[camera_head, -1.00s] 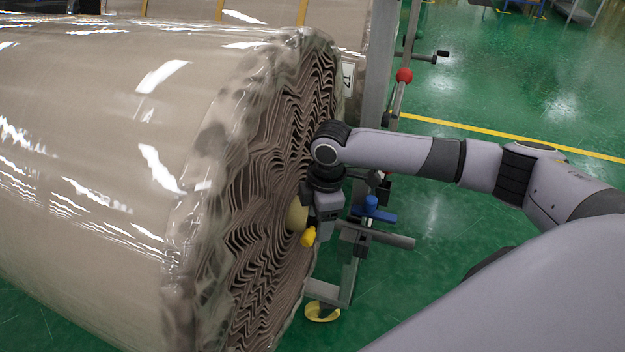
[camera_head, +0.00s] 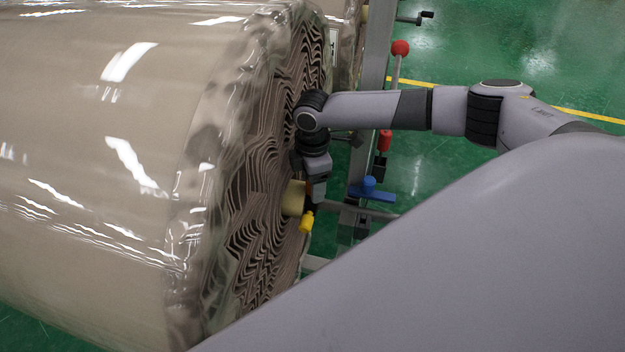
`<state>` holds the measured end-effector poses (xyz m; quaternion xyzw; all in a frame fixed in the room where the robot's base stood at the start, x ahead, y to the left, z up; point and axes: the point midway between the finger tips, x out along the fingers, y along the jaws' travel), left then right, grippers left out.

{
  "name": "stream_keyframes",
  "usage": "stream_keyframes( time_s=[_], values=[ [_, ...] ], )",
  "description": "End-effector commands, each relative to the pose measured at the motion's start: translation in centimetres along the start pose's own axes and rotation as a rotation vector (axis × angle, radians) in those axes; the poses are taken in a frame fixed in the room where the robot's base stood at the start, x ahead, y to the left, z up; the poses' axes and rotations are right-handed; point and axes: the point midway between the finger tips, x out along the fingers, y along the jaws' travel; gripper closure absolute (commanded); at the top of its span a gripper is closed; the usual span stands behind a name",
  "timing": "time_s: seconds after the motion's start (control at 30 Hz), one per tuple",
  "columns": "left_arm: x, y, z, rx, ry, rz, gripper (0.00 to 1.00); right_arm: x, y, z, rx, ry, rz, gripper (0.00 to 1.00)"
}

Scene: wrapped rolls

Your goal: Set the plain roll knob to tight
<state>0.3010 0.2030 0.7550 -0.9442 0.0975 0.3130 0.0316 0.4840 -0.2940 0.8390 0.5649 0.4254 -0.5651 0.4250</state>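The large beige roll (camera_head: 75,150), wrapped in clear film, fills the left side, its layered end facing right. A tan core (camera_head: 293,198) sticks out of that end, with a yellow knob (camera_head: 306,222) beside it. My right gripper (camera_head: 313,192) points down at the core and yellow knob, very close to them. Its fingers are too small and dark to tell whether they are open, or whether they touch the knob. I cannot tell the knob's setting. My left gripper is not in view.
A grey metal stand (camera_head: 374,65) rises behind my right arm. It bears a blue knob (camera_head: 369,186), a red handle (camera_head: 384,141) and a red ball lever (camera_head: 400,48). My own grey link hides the lower right. Green floor is open at upper right.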

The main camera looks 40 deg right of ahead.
Motion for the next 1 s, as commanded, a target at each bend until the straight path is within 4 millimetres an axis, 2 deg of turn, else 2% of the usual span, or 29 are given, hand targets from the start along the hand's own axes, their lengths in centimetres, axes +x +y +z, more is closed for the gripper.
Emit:
stream_keyframes(
  time_s=[0.27, 0.3, 0.37, 0.4, 0.47, 0.77, 1.0],
  values=[
    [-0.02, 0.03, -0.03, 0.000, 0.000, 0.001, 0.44, 0.34, -0.01, 0.02, 0.000, -0.001, 0.000, 0.40],
    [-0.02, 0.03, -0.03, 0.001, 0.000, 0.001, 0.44, 0.33, -0.01, 0.02, 0.000, -0.001, 0.000, 0.46],
    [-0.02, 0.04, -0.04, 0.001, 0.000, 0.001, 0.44, 0.32, -0.01, 0.02, 0.000, 0.000, 0.000, 0.66],
    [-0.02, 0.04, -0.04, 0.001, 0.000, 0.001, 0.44, 0.32, -0.01, 0.02, 0.000, 0.000, 0.000, 0.79],
    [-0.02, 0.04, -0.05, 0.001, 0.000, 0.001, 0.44, 0.31, -0.01, 0.02, 0.000, 0.000, 0.000, 0.96],
    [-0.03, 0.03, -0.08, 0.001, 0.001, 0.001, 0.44, 0.31, -0.03, 0.00, 0.023, 0.000, -0.001, 0.96],
    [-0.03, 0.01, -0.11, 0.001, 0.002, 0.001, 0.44, 0.32, -0.04, -0.03, 0.139, 0.001, -0.002, 0.96]
  ],
)
